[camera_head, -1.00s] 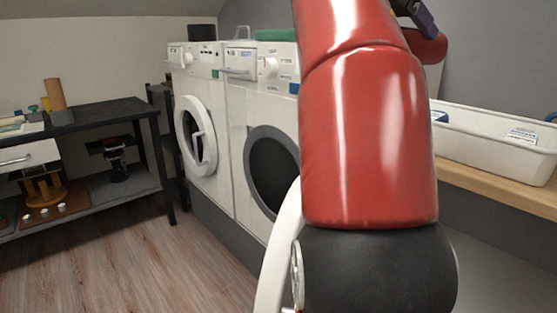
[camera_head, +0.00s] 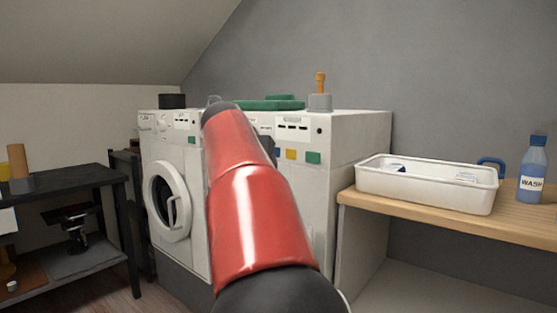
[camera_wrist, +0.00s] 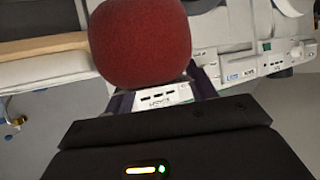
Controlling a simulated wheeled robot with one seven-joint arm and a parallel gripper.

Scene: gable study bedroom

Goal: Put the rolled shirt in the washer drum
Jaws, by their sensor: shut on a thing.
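In the wrist view, my gripper (camera_wrist: 160,88) is shut on the rolled shirt (camera_wrist: 140,40), a dark red rounded bundle between its dark fingers. The shirt is held in the air in front of the washer fronts. In the head view my red arm hides my gripper and the shirt. The left washer (camera_head: 190,255) is white, with a round white-rimmed door (camera_head: 168,200) that looks shut. The right washer (camera_head: 345,150) stands beside it; its drum opening and door are hidden behind my arm.
A white tub (camera_head: 425,200) and a blue WASH bottle (camera_head: 532,172) stand on a wooden bench (camera_head: 455,226) at right. A dark shelf table (camera_head: 75,180) stands at left. A green item (camera_head: 265,104) and a grey pot (camera_head: 320,102) sit on the washers.

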